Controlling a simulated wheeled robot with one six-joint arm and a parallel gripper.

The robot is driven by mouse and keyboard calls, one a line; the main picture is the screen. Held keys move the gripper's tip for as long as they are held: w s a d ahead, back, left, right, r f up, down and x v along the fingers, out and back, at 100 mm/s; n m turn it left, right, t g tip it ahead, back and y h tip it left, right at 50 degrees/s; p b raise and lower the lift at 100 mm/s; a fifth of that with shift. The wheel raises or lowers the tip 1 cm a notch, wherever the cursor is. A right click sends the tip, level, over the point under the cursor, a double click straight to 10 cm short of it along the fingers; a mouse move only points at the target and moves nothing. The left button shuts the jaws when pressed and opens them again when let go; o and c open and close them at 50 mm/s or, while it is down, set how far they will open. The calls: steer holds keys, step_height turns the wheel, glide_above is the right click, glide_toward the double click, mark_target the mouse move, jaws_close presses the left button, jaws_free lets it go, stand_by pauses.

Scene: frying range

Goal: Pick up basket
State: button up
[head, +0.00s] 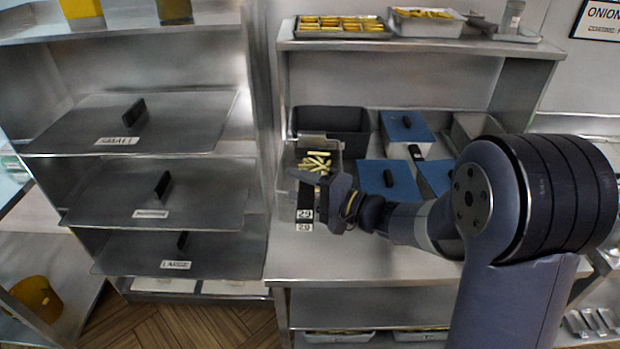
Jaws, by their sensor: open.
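A grey open container (332,147) holding several pale yellow sticks stands on the steel counter. It is the likeliest basket, but I cannot tell for sure. Dark tags reading "29" show just below its front. My gripper (322,196) is open, in front of the container and over its lower right part in the picture. Nothing shows between the fingers. The gripper hides part of the container's front, and I cannot tell whether it touches it.
Blue-lidded bins (407,127) and a dark empty bin (331,120) stand behind and to the right. An upper shelf (430,46) carries trays of yellow food. Steel lidded drawers (150,122) stand at left. The counter's front (330,262) is clear.

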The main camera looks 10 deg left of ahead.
steer(key=shift+c, duration=0.4)
jaws_close()
stand_by(0.4)
